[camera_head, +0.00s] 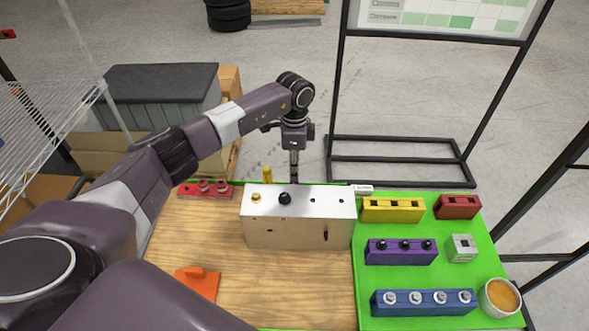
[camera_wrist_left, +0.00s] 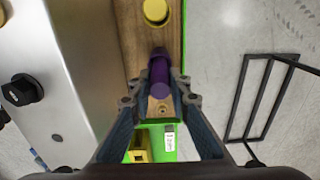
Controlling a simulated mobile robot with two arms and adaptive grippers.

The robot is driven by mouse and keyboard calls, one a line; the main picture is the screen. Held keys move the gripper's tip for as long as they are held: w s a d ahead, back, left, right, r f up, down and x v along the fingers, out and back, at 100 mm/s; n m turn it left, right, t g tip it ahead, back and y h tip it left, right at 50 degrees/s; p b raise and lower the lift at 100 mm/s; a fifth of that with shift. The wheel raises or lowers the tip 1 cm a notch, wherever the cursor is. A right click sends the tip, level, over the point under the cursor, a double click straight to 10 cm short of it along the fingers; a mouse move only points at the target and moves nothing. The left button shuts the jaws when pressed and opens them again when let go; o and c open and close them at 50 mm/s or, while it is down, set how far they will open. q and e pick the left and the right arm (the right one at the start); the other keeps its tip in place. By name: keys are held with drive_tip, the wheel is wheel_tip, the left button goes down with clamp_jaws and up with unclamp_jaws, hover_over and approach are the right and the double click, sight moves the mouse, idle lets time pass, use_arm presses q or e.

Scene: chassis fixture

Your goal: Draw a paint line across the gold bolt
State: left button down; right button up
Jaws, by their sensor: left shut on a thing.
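The gold bolt (camera_head: 256,197) sits on the top left of a silver metal block (camera_head: 322,208), beside a black bolt (camera_head: 284,198). The black bolt also shows in the left wrist view (camera_wrist_left: 21,90). My left gripper (camera_head: 294,175) is behind the block's far edge, pointing down, right of the gold bolt. It is shut on a purple marker-like stick (camera_wrist_left: 159,72), which stands between its fingers; its lower end is hard to see. A yellow upright stick (camera_head: 267,175) stands behind the block, left of the gripper. My right gripper is not in view.
A green mat (camera_head: 454,216) on the right holds yellow, red, purple and blue blocks and a cup (camera_head: 500,297). A red piece (camera_head: 205,191) and an orange piece (camera_head: 198,283) lie on the wooden board (camera_head: 290,290). The board's middle front is clear.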

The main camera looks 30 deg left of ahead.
use_arm(q)
drive_tip(key=shift+r+p, duration=1.9)
drive_tip(key=shift+r, duration=0.75)
drive_tip(key=shift+r+p, duration=0.3)
drive_tip(key=shift+r, duration=0.05)
